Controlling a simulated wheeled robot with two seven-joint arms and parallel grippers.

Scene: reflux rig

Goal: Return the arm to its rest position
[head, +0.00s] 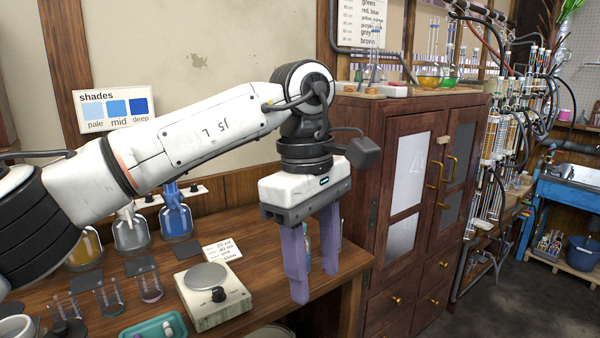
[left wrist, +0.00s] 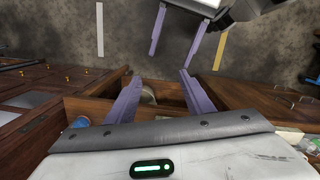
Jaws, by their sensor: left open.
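My left arm reaches in from the left in the head view, raised over the bench. Its gripper (head: 316,284) points down with its two purple fingers apart and nothing visible held between them. It hangs near the bench's right end, in front of the wooden cabinet's side. The left wrist view shows the same open fingers (left wrist: 159,77) over the bench edge and floor. My right gripper (left wrist: 170,58) shows at the top of that view, its purple fingers apart and empty over the floor; it is not in the head view.
On the bench (head: 255,195) stand a scale (head: 213,297), flasks of coloured liquid (head: 175,218), several small beakers (head: 109,298) and a teal tray (head: 155,329). A glass item behind the left fingers is partly hidden. A tall cabinet (head: 385,240) stands close on the right.

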